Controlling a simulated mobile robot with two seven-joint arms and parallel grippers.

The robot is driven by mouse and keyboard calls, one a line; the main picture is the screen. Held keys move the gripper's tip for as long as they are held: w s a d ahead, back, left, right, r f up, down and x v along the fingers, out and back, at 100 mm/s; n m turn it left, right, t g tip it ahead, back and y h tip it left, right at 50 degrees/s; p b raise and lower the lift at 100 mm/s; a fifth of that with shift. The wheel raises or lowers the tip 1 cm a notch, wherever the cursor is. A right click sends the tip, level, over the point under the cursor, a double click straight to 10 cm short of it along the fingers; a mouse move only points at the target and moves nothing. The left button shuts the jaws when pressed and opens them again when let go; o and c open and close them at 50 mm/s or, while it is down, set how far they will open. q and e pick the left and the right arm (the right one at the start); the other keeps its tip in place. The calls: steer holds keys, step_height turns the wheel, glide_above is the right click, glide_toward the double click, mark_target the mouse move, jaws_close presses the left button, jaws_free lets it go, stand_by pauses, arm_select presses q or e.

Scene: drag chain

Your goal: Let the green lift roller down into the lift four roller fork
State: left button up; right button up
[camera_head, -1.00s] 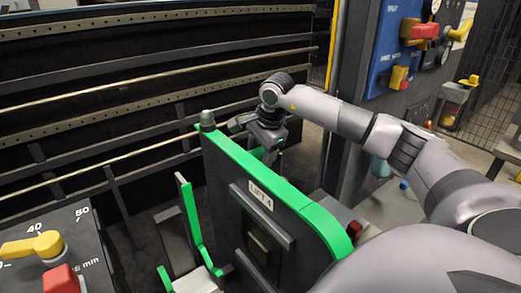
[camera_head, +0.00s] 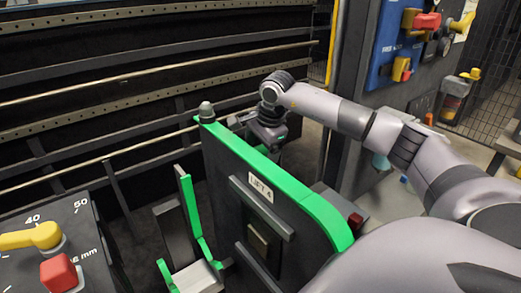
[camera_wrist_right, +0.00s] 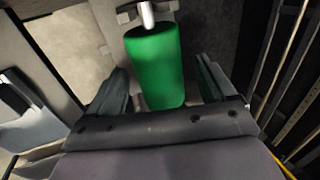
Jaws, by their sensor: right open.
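The green lift roller (camera_wrist_right: 155,65) is in the right wrist view, with a bare metal axle end (camera_wrist_right: 148,14) at its far end. My right gripper (camera_wrist_right: 163,88) is open, with one finger on each side of the roller's near part. A gap shows on the left; contact on the right is hard to tell. A grey bracket (camera_wrist_right: 127,13), perhaps part of the fork, is beside the axle end. In the head view my right gripper (camera_head: 270,137) is behind the green-edged Lift 4 panel (camera_head: 225,190), which hides the roller and fork seats. My left gripper is not in view.
A green-edged frame (camera_head: 187,205) stands left of the panel. A control box (camera_head: 85,235) with a yellow handle and red knob is at lower left. Dark rails (camera_head: 110,70) run behind. A grey column with a blue switch panel (camera_head: 385,55) stands at right.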

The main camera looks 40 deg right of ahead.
steer(key=v, duration=0.7)
steer(key=shift+s, duration=0.1)
stand_by(0.6)
